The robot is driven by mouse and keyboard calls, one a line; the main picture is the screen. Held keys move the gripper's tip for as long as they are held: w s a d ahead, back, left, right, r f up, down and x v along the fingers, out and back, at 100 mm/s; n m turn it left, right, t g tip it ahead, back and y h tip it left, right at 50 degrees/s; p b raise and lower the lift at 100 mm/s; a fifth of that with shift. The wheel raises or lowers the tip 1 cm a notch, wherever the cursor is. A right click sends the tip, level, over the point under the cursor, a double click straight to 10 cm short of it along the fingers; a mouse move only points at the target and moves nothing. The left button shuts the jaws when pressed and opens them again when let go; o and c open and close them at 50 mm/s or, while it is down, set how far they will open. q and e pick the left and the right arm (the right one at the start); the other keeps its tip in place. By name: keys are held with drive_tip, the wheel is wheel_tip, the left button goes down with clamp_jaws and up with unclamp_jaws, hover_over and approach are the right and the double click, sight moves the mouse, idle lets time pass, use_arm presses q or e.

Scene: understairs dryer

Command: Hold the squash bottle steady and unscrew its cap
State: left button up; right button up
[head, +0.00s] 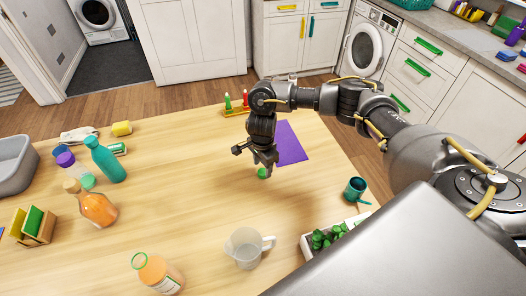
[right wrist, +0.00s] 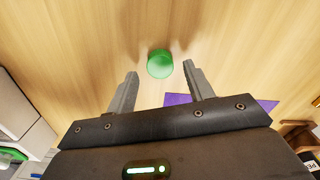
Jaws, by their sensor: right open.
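Two orange bottles stand at the left of the table in the head view; I cannot tell which is the squash bottle. A small round green cap (head: 262,173) lies on the bare table, apart from both bottles. My right gripper (head: 265,160) is open just above it. In the right wrist view the cap (right wrist: 160,64) shows between the spread fingertips, apparently untouched. My left gripper is not in view.
A clear jug (head: 246,249) stands at the front middle, with a planter tray (head: 307,246) and a teal mug (head: 355,188) to its right. A purple mat (head: 291,146) lies behind the gripper. A teal bottle (head: 106,161) stands at left. The table's middle is clear.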

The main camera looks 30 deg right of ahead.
sight(262, 171)
wheel_tip(262, 171, up, 9)
drive_tip(key=shift+r, duration=0.15)
idle(0.4)
